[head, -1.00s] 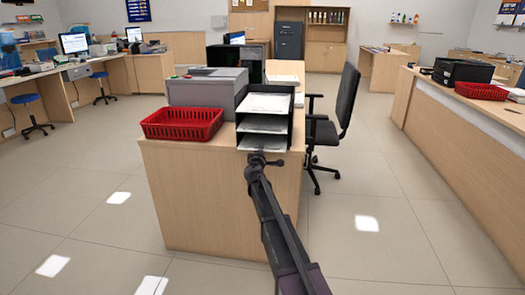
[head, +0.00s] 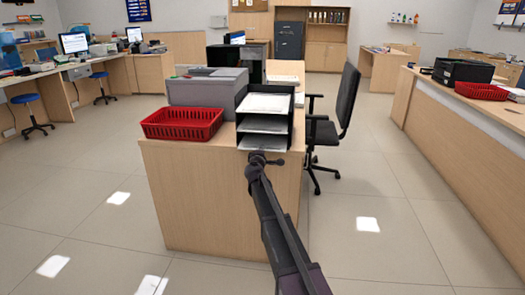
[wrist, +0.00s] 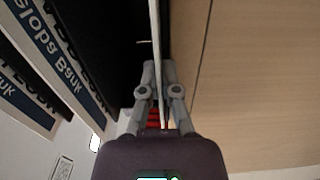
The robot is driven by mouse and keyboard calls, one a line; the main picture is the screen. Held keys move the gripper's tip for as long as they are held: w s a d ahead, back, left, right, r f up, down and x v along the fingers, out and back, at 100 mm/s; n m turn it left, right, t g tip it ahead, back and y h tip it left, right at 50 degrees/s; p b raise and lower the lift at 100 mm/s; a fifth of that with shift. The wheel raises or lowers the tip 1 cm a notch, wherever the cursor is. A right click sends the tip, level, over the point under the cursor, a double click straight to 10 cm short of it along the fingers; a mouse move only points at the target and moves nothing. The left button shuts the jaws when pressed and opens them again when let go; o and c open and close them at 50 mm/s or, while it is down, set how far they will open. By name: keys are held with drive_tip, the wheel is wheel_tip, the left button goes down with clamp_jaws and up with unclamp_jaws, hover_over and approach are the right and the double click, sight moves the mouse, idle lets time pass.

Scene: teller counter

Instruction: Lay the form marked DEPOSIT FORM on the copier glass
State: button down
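A black tiered paper tray (head: 240,111) stands at the front of the wooden counter, with white sheets on its tiers. My gripper (head: 262,160) is at the lowest tier. In the wrist view, my gripper (wrist: 158,75) has its fingers closed on both sides of a thin white sheet (wrist: 158,35), seen edge-on and reaching back between them. No form marking is legible, so I cannot tell whether this is the deposit form. A grey machine (head: 208,87), which looks like the copier, stands left of the tray; its dark top panel (head: 218,71) may be the glass.
A red basket (head: 183,123) sits on the counter in front of the grey machine. A black office chair (head: 335,125) stands right of the counter. The floor in front and left (head: 80,220) is clear. A long counter (head: 465,130) runs along the right.

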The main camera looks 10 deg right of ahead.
drive_tip(key=shift+r, duration=0.1)
drive_tip(key=shift+r+p, duration=1.2)
drive_tip(key=shift+p, duration=0.1)
drive_tip(key=s+a+r+p, duration=0.2)
drive_tip(key=s, duration=0.4)
drive_tip(key=s+a+r+p, duration=0.2)
drive_tip(key=s+r+p, duration=0.1)
drive_tip(key=s, duration=0.4)
drive_tip(key=shift+s+a, duration=0.15)
drive_tip(key=shift+a, duration=0.05)
drive_tip(key=shift+s+f, duration=0.1)
